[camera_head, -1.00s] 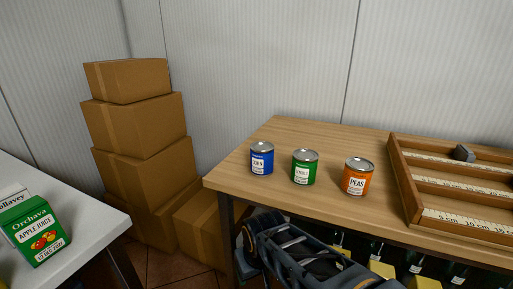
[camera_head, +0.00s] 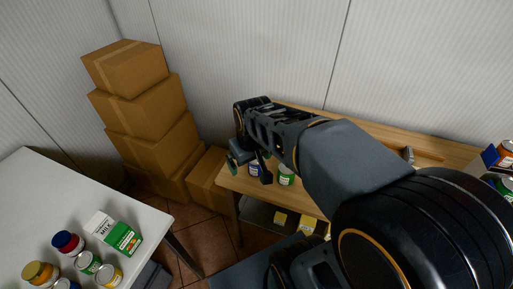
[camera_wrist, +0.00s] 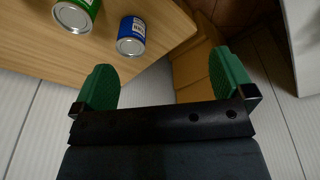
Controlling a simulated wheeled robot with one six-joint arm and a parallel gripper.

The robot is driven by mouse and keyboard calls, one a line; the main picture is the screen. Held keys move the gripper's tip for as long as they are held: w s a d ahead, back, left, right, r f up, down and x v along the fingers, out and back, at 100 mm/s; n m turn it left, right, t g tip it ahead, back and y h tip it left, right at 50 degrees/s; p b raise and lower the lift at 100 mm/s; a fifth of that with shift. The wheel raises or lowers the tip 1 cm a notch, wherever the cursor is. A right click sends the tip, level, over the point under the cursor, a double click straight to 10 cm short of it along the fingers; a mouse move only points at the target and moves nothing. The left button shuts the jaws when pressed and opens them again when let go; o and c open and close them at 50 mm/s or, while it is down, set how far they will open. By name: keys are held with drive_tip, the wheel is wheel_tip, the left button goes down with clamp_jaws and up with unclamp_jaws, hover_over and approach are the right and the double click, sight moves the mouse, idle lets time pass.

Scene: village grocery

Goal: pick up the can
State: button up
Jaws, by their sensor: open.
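The blue can (camera_head: 254,170) and the green can (camera_head: 286,176) stand on the wooden table (camera_head: 233,182) in the head view, partly behind my arm. The orange can seen earlier is hidden behind my arm. My gripper (camera_head: 248,164) hangs over the table's left end, close to the blue can. In the wrist view my gripper (camera_wrist: 164,75) has its two green fingers spread with nothing between them. There the blue can (camera_wrist: 132,36) lies beyond the fingertips, nearer the left finger. The green can (camera_wrist: 76,13) is farther left, cut by the top edge.
Stacked cardboard boxes (camera_head: 150,110) stand left of the table by the wall. A white table (camera_head: 60,190) at left holds a milk carton (camera_head: 100,222), a green juice carton (camera_head: 123,238) and several cans. More cans (camera_head: 506,150) show at the right edge.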

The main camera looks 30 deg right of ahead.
drive_tip(key=n+g, duration=0.2)
hover_over(256, 162)
drive_tip(key=w, duration=0.1)
wheel_tip(256, 162, down, 3)
drive_tip(key=shift+n, duration=0.3)
drive_tip(key=f, duration=0.5)
drive_tip(key=w+d+f, duration=0.1)
drive_tip(key=f, duration=0.2)
drive_tip(key=shift+f, duration=0.25)
drive_tip(key=shift+s+f+p, duration=0.1)
drive_tip(key=shift+f+p, duration=0.2)
drive_tip(key=shift+f, duration=2.8)
drive_tip(key=c, duration=1.1)
